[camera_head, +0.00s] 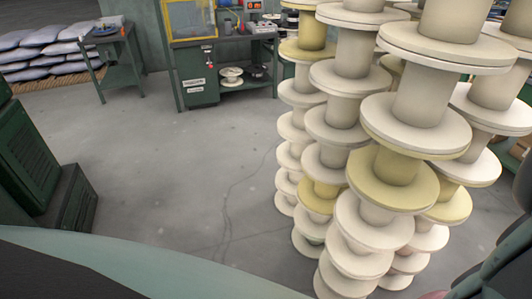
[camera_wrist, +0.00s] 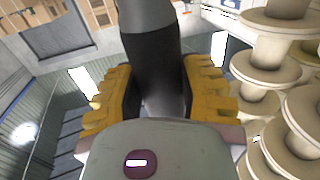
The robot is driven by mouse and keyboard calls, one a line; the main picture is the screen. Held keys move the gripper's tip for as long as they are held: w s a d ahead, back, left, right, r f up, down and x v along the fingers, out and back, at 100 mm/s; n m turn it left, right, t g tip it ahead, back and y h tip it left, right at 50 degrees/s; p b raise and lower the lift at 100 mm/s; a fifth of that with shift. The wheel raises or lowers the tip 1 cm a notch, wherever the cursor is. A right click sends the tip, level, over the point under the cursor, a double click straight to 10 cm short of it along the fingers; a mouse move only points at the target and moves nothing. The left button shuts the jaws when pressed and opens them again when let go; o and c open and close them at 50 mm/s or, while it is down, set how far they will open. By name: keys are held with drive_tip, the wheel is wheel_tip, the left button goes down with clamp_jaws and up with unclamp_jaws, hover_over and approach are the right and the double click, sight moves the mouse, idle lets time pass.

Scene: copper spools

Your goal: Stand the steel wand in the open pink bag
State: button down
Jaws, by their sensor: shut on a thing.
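My gripper (camera_wrist: 157,88) shows in the wrist view with yellow ridged fingers. It is shut on a thick rod, apparently the steel wand (camera_wrist: 152,48), with a dark shaft and a grey end at the top of the picture. The rod's lower part is hidden behind the grey gripper body. My gripper and the wand are not clearly seen in the head view. No open pink bag can be made out. A small pinkish patch shows at the bottom edge of the head view, too little to identify.
Tall stacks of cream and yellow spools (camera_head: 378,182) stand close at the right. A green workbench (camera_head: 195,82), a side table (camera_head: 117,62) and piled sacks (camera_head: 40,45) stand at the back. Green cabinets (camera_head: 30,150) are at left. The middle floor (camera_head: 180,180) is clear.

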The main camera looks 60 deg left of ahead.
drive_tip(key=shift+a+f, duration=0.1)
drive_tip(key=shift+f, duration=0.15)
drive_tip(key=c, duration=0.5)
unclamp_jaws()
drive_tip(key=shift+s+f, duration=0.1)
drive_tip(key=shift+s, duration=0.4)
drive_tip(key=s, duration=1.1)
drive_tip(key=shift+a, duration=0.35)
